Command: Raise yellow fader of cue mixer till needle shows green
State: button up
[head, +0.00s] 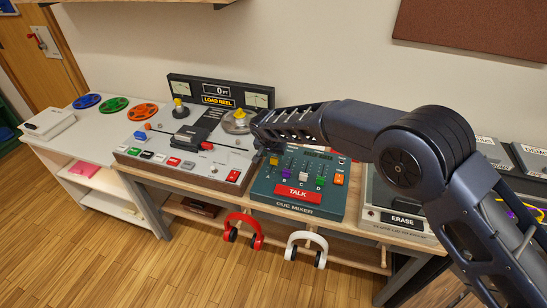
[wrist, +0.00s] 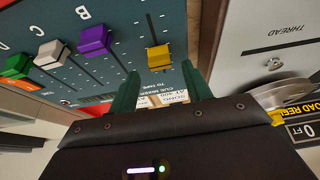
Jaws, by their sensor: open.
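The cue mixer (head: 262,190) is a dark teal panel with lettered faders and a red TALK button. Its yellow fader (head: 274,160) is the leftmost, marked A, and its cap sits higher up its slot than the others. In the wrist view, which is turned upside down, the yellow cap (wrist: 159,57) shows in line with the gap between my fingertips. My gripper (wrist: 160,72) is open, with one green finger to each side of that line; whether they touch the cap I cannot tell. In the head view my arm hides part of the mixer's top, and no mixer needle is readable.
Purple (wrist: 93,41), white (wrist: 50,54) and green (wrist: 17,65) faders stand beside the yellow one. The tape machine (head: 195,150), with two meters, is left of the mixer. The ERASE unit (head: 402,222) is to the right. Red headphones (head: 243,230) and white headphones (head: 306,248) hang below.

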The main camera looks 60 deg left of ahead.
jog(key=v, duration=0.7)
jog(key=shift+r, duration=0.35)
jog(key=shift+s+d, duration=0.1)
jog(key=shift+s, duration=0.05)
